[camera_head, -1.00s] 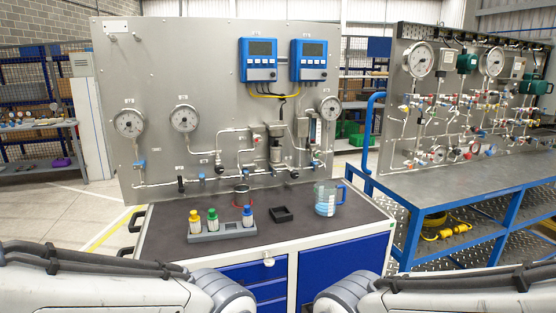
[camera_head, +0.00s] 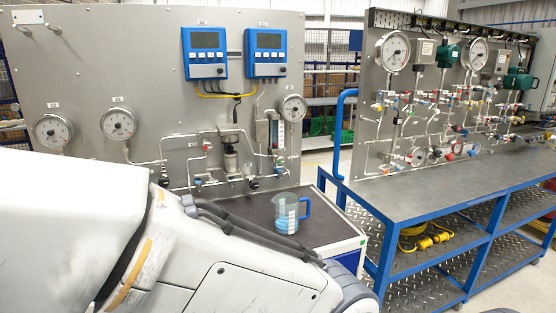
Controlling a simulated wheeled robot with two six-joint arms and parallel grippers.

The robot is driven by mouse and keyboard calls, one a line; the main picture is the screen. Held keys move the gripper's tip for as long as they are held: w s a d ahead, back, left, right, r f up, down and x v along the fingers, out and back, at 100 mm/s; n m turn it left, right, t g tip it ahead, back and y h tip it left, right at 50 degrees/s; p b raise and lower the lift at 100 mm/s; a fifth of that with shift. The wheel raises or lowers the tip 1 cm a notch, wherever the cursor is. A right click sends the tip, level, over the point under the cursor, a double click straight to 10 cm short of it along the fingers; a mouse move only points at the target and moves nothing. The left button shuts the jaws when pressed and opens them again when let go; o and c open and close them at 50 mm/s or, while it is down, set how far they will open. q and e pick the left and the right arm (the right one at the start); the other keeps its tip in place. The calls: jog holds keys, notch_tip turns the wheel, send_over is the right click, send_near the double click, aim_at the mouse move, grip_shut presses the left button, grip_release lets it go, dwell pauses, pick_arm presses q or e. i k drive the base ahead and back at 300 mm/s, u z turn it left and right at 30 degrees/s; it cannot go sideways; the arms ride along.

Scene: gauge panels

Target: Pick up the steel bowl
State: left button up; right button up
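I cannot make out the steel bowl now. My large white arm (camera_head: 190,240) comes in from the left and covers the lower left of the view, including most of the cart top. Neither of my grippers is in view, so I cannot see what they hold. The visible right part of the dark cart top (camera_head: 330,225) bears a clear jug with a blue handle (camera_head: 287,213).
A grey gauge panel (camera_head: 90,85) stands behind the cart top, with gauges, pipes and two blue meters (camera_head: 204,53). To the right is a blue-framed workbench (camera_head: 420,200) with a second gauge panel (camera_head: 430,100). Its top is largely clear.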

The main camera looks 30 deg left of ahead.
aim_at(232, 165)
jog(key=z, duration=0.15)
jog(key=i, duration=0.8)
jog(key=u, duration=0.45)
jog(key=i, duration=0.55)
jog(key=u, duration=0.95)
jog(key=i, duration=0.35)
jog(key=u, duration=0.3)
